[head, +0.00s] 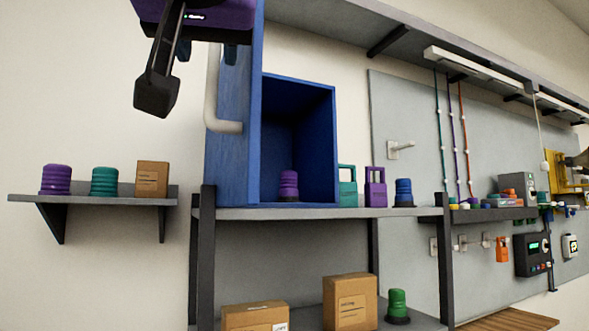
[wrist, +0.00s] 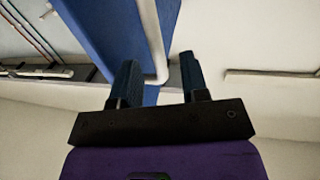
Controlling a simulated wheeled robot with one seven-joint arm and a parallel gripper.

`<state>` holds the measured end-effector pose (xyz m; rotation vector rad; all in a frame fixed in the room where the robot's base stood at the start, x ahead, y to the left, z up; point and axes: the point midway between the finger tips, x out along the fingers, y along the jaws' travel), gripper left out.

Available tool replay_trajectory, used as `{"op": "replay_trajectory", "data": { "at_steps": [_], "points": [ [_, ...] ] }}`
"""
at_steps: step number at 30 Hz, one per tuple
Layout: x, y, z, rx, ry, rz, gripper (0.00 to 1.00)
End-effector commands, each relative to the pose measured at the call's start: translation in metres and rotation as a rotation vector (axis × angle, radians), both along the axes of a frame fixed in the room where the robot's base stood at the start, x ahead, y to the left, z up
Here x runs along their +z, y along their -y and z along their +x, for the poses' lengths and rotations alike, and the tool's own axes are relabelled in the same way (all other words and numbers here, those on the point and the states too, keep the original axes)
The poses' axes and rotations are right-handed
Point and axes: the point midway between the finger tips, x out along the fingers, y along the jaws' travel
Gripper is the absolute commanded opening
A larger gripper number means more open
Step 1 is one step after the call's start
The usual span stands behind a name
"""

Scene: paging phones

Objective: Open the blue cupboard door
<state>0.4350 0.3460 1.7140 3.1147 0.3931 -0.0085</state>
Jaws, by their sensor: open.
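The blue cupboard (head: 299,140) stands on the grey shelf in the head view, its dark blue inside showing. Its blue door (head: 238,130) stands swung outward, seen nearly edge-on. The white bar handle (head: 212,90) runs down the door's left face and bends into it at the bottom. My gripper (head: 208,54) is at the upper part of the handle, partly cut off by the picture's top. In the wrist view the gripper (wrist: 159,80) is open, with the white handle (wrist: 150,40) between its two dark fingers. I cannot tell whether either finger touches it.
A purple beacon (head: 289,186) stands inside the cupboard. A wall shelf (head: 100,200) with beacons and a box is at left. Lock-shaped pieces and a blue beacon (head: 404,192) stand right of the cupboard. Cardboard boxes (head: 350,302) are below.

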Motion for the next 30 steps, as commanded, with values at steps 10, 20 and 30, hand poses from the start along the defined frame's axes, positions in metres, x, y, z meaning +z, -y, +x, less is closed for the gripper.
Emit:
{"op": "replay_trajectory", "data": {
  "at_steps": [10, 20, 30],
  "points": [
    [0.005, 0.016, -0.052, 0.004, 0.004, 0.009, 0.41],
    [0.006, 0.019, -0.059, 0.003, 0.003, 0.011, 0.41],
    [0.006, 0.020, -0.059, 0.003, 0.003, 0.011, 0.41]
  ]
}}
